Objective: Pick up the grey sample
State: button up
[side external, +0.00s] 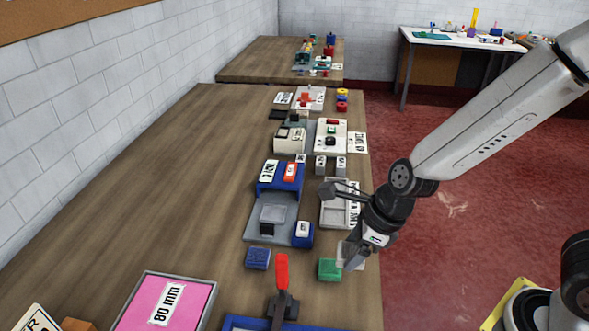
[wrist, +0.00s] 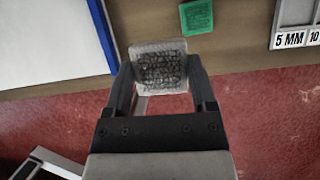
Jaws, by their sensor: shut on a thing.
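The grey sample (wrist: 160,67) is a pale square with a darker, rough textured patch. In the wrist view it sits between the two fingers of my gripper (wrist: 160,75), which are shut on its left and right sides. In the side view my gripper (side external: 348,257) is low over the right edge of the wooden table, just right of a green sample (side external: 330,269).
The green sample also shows in the wrist view (wrist: 197,16), beyond the grey one. A dark blue sample (side external: 257,258) lies to the left. A red-handled clamp (side external: 282,275) stands near the front. A grey tray (side external: 327,215) and a blue-and-grey fixture (side external: 250,230) lie behind.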

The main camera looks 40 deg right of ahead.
jog(key=shift+s+d+r, duration=0.15)
jog(key=shift+s+r, duration=0.1)
jog(key=shift+s, duration=0.3)
dwell(0.4)
